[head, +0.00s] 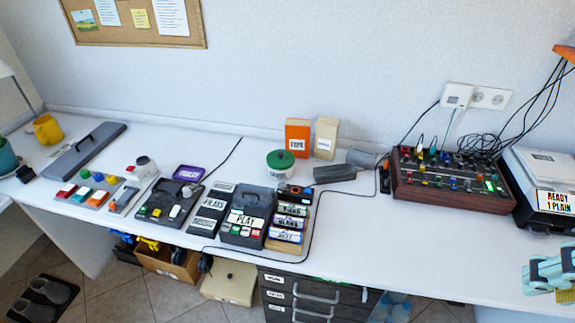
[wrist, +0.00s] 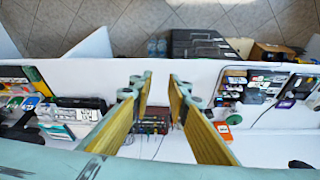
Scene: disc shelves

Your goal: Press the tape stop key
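A dark tape player (head: 245,215) with a white PLAY label stands near the front edge of the white desk, left of the middle in the head view. A row of small coloured keys (head: 241,231) runs along its front, with red, green and pale ones; their markings are too small to read, so I cannot tell which is stop. The player also shows small at the right of the wrist view (wrist: 262,82). My gripper (wrist: 160,84) is open and empty, its yellow-lined fingers apart. In the head view part of it (head: 546,274) shows at the far right, well away from the player.
A knobbed mixer (head: 450,180) and a labelled printer-like machine (head: 543,187) stand at the right. A thin cable crosses the desk. The front middle-right is clear.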

